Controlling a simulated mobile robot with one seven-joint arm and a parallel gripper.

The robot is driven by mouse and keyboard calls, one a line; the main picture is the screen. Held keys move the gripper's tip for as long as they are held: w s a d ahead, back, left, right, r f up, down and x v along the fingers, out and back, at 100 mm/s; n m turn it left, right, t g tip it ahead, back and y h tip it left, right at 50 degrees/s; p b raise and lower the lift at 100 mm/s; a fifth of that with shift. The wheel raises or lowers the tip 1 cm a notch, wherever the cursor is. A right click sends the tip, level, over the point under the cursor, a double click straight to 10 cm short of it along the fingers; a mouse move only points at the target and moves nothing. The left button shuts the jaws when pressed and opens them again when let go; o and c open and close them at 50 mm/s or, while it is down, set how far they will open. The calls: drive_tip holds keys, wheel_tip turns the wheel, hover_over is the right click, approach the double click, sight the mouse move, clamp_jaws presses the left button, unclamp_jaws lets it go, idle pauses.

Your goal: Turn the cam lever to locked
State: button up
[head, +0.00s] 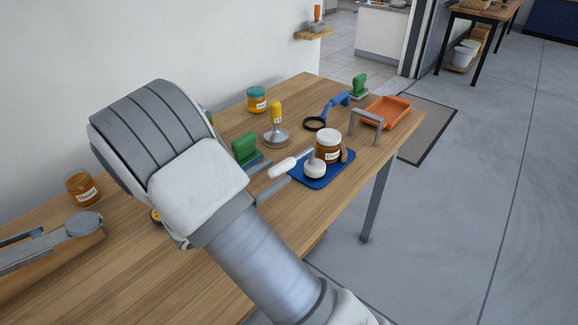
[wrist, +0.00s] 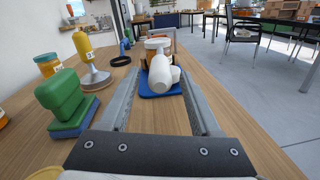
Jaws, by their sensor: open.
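A white-handled lever (head: 283,167) with a round white hub (head: 315,169) sits at a blue tray (head: 325,181); it looks like the cam lever. Its handle points toward my gripper (head: 271,173). In the wrist view the white handle (wrist: 161,76) shows end-on between the two finger lines of my open gripper (wrist: 155,68), with a gap on each side. I cannot tell how far the fingertips reach along it. No lock marking is readable. A labelled jar with a white lid (head: 328,145) stands just behind the hub on the tray.
A green-handled block (head: 245,148) and a yellow-handled tool (head: 276,128) stand left of the tray. Behind are a black ring with blue handle (head: 325,116), a grey arch (head: 366,124) and an orange tray (head: 388,111). The table's right edge is close to the blue tray.

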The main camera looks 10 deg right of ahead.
sight(289, 161)
drive_tip(key=x, duration=0.5)
drive_tip(key=shift+w+d+b, duration=0.2)
drive_tip(key=shift+d+b, duration=0.1)
clamp_jaws()
idle(1.1)
